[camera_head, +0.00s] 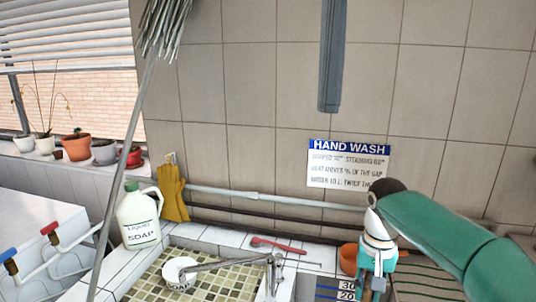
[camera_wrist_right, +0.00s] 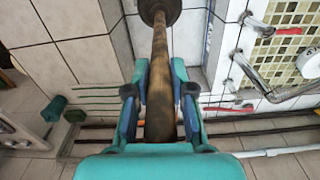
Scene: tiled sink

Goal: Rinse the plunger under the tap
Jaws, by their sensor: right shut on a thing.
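My right gripper (camera_head: 377,280) reaches down at the right of the head view, to the right of the tiled sink. In the right wrist view the gripper (camera_wrist_right: 160,95) is shut on the wooden handle of the plunger (camera_wrist_right: 159,65), whose dark round end is at the top edge. The plunger is not clearly visible in the head view. I cannot see whether water runs. My left gripper is not in view.
A soap jug (camera_head: 138,218) and yellow gloves (camera_head: 172,193) are behind the sink's left side. A red brush (camera_head: 278,245) lies on the back ledge. An orange object (camera_head: 348,258) sits beside my right gripper. A slanting broom pole (camera_head: 125,150) crosses the left.

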